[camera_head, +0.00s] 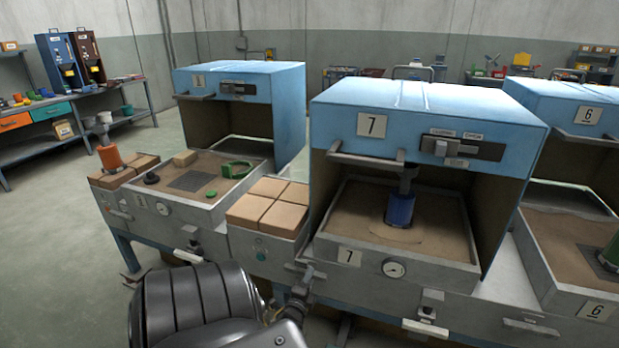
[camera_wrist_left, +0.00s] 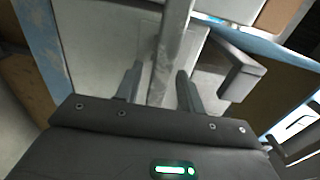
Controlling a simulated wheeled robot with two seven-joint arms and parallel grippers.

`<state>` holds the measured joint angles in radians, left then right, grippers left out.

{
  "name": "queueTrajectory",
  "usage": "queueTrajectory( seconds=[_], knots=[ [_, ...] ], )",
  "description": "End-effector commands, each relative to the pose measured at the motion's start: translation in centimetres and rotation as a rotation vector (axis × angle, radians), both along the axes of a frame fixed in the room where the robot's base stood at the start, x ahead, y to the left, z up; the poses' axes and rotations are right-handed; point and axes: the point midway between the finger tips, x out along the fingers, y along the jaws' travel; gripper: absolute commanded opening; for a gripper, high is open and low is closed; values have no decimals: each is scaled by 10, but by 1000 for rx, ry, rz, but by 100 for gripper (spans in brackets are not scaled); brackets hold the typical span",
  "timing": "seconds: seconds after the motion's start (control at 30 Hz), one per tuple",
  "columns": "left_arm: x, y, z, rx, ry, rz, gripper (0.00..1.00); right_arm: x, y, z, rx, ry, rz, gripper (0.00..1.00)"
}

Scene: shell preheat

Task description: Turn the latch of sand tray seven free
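Sand tray seven (camera_head: 349,257) is a grey sand-filled tray under a blue hood (camera_head: 430,100), both labelled 7. My left gripper (camera_head: 303,278) is low at the tray's front left corner, away from the hood plate. In the left wrist view its two fingers (camera_wrist_left: 160,88) stand apart, with a grey bar (camera_wrist_left: 172,45) seen between them. I cannot tell whether they touch it. My right gripper is not in view.
Tan blocks (camera_head: 268,207) stand left of the tray. A gauge (camera_head: 393,268) and a front handle (camera_head: 426,328) stick out in front. Similar stations stand at left and right. In the left wrist view, a grey bracket (camera_wrist_left: 240,72) lies right of the fingers.

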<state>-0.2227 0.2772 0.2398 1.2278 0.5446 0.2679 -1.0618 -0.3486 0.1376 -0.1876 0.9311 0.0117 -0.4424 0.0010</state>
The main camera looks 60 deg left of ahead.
Motion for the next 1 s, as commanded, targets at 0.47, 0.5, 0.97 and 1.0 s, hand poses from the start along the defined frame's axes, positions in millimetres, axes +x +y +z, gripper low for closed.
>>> queueTrajectory(
  seconds=[0.47, 0.5, 0.97, 1.0],
  knots=[
    [-10, -11, 0, -3, -3, -2, 44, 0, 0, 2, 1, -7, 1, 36],
    [-16, -16, 0, -4, -1, -2, 44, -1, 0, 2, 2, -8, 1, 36],
    [-74, -68, 0, -3, -1, -1, 44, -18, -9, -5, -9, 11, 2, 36],
    [-76, -70, 0, -1, -1, -1, 44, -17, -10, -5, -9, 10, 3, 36]
  ],
)
